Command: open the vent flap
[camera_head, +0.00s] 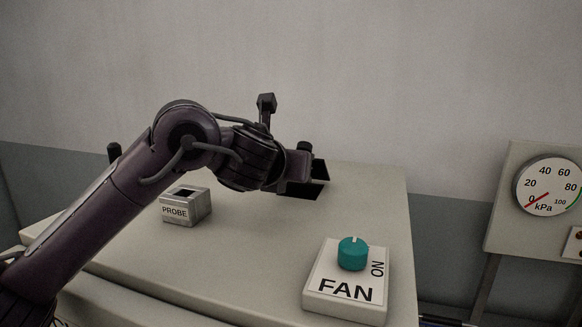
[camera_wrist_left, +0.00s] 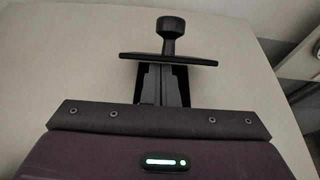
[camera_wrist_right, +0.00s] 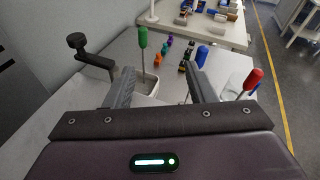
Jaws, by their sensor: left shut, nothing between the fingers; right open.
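The vent flap is a thin black plate (camera_wrist_left: 168,59) with a round black knob (camera_wrist_left: 172,24) on its far side. It looks raised, seen nearly edge-on in the left wrist view, and its dark plate (camera_head: 320,171) also shows in the head view. A dark opening (camera_head: 300,191) lies beneath it in the cabinet top. My left gripper (camera_wrist_left: 161,85) is shut and empty, its fingertips at the near side of the plate, over the opening; contact cannot be told. My right gripper (camera_wrist_right: 160,80) is open and away from the flap, outside the head view.
On the pale cabinet (camera_head: 240,237) stand a PROBE block (camera_head: 184,207) and a FAN box (camera_head: 345,284) with a teal knob (camera_head: 353,253). A gauge (camera_head: 547,187) reads near 0. Near my right gripper are a black crank (camera_wrist_right: 92,52), a green-handled tool (camera_wrist_right: 143,38) and a red-handled tool (camera_wrist_right: 253,79).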

